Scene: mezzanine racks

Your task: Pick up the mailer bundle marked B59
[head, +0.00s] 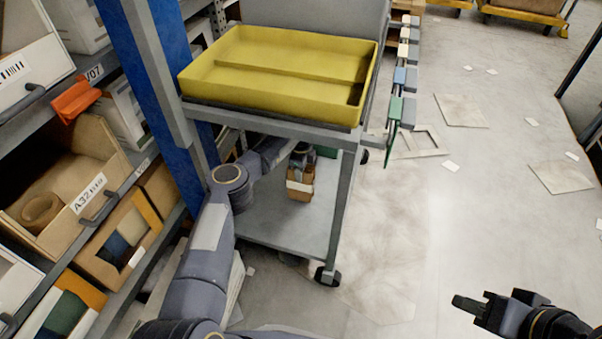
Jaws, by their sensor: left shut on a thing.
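A brown bundle (300,190) with a white band around it is at the lower shelf of the grey cart, under the yellow tray. Its marking is too small to read, so I cannot tell if it is B59. My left arm reaches in under the cart's top from the left. My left gripper (302,159) is shut on the top of the bundle, its fingers partly hidden. I cannot tell whether the bundle touches the shelf (290,230). My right gripper (473,305) is at the lower right over bare floor, far from the bundle; its finger gap is unclear.
The yellow tray (228,94) on the cart's top looks empty. A blue rack post (146,70) and shelves with bins, one marked A32 (60,232), stand close on the left. Flat cardboard pieces (460,110) and scraps lie on the open floor at right.

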